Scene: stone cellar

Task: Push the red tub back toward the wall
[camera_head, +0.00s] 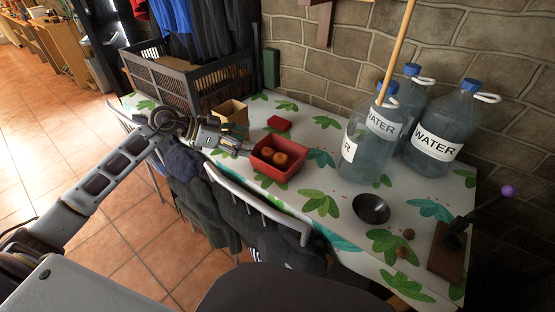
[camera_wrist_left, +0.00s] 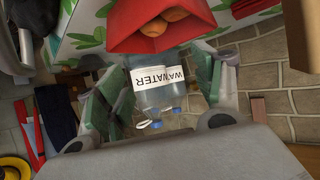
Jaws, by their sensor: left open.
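The red tub (camera_head: 290,174) stands on the leaf-patterned table (camera_head: 331,228), near its front edge, with two orange round fruits (camera_head: 280,158) inside. My left gripper (camera_head: 246,148) is just left of the tub, its fingertips close to the tub's left rim; I cannot tell whether they touch. In the left wrist view the tub (camera_wrist_left: 150,45) shows at the top, beyond the spread fingers (camera_wrist_left: 160,75), with nothing held between them. The stone wall (camera_head: 330,60) runs behind the table. My right gripper is not in view.
Water bottles (camera_head: 366,155) stand at the right back. A black bowl (camera_head: 371,209) is right of the tub. A small red block (camera_head: 279,124) and a cardboard box (camera_head: 231,112) lie behind it, near a dark crate (camera_head: 190,92). A chair with clothes (camera_head: 262,205) stands in front.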

